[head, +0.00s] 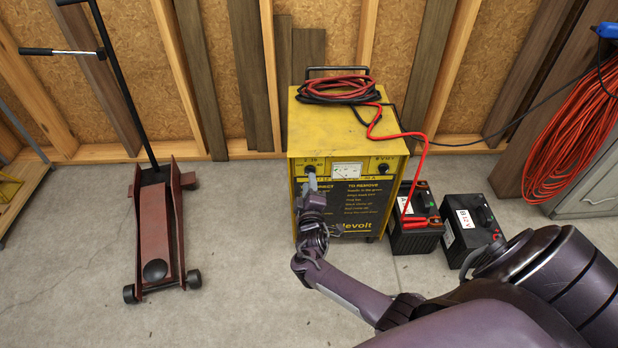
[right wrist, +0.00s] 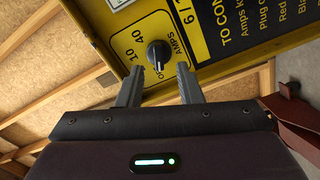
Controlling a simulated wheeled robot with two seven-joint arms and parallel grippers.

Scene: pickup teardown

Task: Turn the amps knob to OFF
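The amps knob (right wrist: 158,55) is a black round knob with a raised grip, on a yellow label marked 10, 40 and AMPS. The end of its grip bears a light mark that faces the lower edge of the label, where small lettering is partly hidden. My right gripper (right wrist: 160,70) is open, with one fingertip on each side of the knob's lower part; I cannot tell whether they touch it. My left gripper is not in view.
A red floor jack (head: 155,225) stands at left. The floor between jack and charger is clear.

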